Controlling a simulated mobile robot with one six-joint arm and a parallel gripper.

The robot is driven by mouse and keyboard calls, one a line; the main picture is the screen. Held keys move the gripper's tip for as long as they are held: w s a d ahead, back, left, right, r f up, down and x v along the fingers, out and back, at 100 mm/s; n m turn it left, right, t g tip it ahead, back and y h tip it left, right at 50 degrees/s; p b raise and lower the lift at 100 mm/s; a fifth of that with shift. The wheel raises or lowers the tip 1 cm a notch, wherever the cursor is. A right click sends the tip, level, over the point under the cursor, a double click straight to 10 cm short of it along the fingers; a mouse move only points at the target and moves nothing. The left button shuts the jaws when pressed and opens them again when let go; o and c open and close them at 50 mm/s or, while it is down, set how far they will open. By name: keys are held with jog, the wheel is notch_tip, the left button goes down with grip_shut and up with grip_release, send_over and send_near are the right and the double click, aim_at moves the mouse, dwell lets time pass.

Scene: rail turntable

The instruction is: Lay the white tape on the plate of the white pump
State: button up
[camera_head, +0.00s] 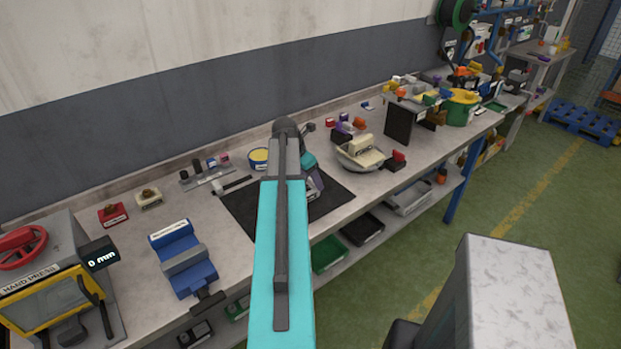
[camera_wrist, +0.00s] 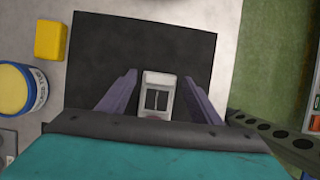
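My gripper (camera_wrist: 160,77) is over the black mat with its two fingers apart. A small whitish item (camera_wrist: 151,78) with a dark window shows between the fingers, with a gap on each side. I cannot tell for sure that it is the white tape. In the head view my arm hides much of my gripper (camera_head: 313,187). A small cream-white unit (camera_head: 149,199) with a brown knob and a label stands at the back left of the bench, beside a similar red one (camera_head: 113,216). It may be the white pump; its plate is not clear.
The black mat (camera_head: 335,199) lies mid-bench. A yellow-topped blue tub (camera_wrist: 14,88) and yellow block (camera_wrist: 51,40) are left of it. A blue vise (camera_head: 183,262) and hand press (camera_head: 45,275) stand left; a cream block on a round base (camera_head: 360,154) is right.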

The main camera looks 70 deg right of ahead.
jog(key=shift+r, duration=0.15)
jog(key=b+v, duration=0.3)
jog(key=v, duration=1)
jog(key=shift+a+r, duration=0.15)
jog(key=shift+r, duration=0.05)
dwell(0.4)
dwell(0.6)
